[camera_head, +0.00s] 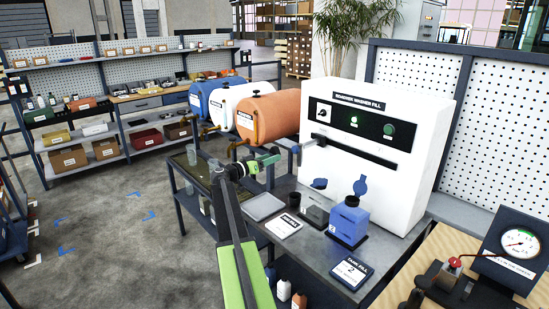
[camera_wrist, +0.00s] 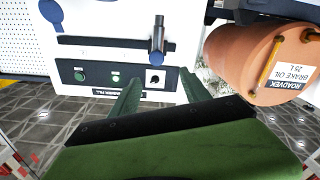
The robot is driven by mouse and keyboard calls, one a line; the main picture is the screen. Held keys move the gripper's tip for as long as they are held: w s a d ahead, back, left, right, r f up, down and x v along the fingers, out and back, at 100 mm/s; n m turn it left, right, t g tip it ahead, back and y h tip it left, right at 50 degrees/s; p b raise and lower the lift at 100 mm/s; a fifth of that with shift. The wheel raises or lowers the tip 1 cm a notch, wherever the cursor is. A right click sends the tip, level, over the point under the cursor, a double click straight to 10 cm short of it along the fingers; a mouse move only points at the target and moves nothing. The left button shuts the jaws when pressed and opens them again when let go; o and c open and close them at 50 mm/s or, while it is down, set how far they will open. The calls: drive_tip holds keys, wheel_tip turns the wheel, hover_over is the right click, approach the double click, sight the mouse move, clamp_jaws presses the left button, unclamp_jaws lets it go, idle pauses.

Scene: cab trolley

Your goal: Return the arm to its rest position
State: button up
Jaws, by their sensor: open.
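My gripper (camera_head: 278,155) is at the end of my green and black arm, raised over the trolley and bench area in the head view. It points right, toward the white washer fill machine (camera_head: 345,165). In the wrist view, which is upside down, the two green fingers of my gripper (camera_wrist: 160,78) are apart with nothing between them. The machine's panel (camera_wrist: 110,76) shows beyond them. My arm reaches up from the bottom middle of the head view and bends at the elbow.
A blue jug (camera_head: 348,225) with its cap open stands on the grey bench, beside a small tablet sign (camera_head: 351,270). Orange, white and blue drums (camera_head: 268,114) lie behind my gripper. A pressure gauge (camera_head: 519,242) stands at right.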

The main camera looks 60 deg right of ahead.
idle(0.4)
